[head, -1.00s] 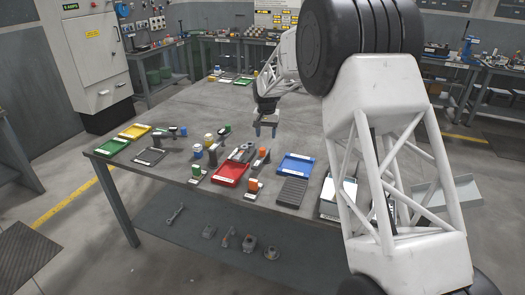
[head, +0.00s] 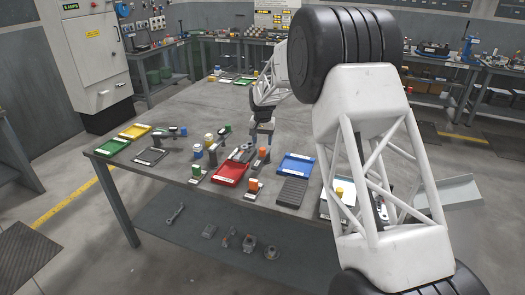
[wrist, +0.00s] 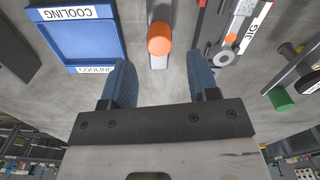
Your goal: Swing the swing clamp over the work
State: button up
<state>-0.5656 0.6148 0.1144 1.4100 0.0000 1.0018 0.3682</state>
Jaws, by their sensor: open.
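An orange-capped upright piece (head: 262,153), which looks like the swing clamp's handle, stands beside the grey jig (head: 242,153) on the table. In the wrist view the orange cap (wrist: 160,39) lies ahead of the gap between my fingers, touching neither, on a narrow grey strip. The jig (wrist: 236,32), labelled JIG, is right of it with metal parts on it; I cannot tell which part is the work. My gripper (wrist: 160,82) is open and empty. In the head view my gripper (head: 262,139) is low over the table, just behind the orange cap.
A blue tray labelled COOLING (wrist: 80,38) is left of the cap in the wrist view. A green-ended lever (wrist: 281,98) is at the right. A red tray (head: 229,174) and an orange-topped block (head: 253,186) stand at the table's front.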

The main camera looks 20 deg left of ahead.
aim_at(262, 149)
jog(key=shift+f, duration=2.6)
grip_shut()
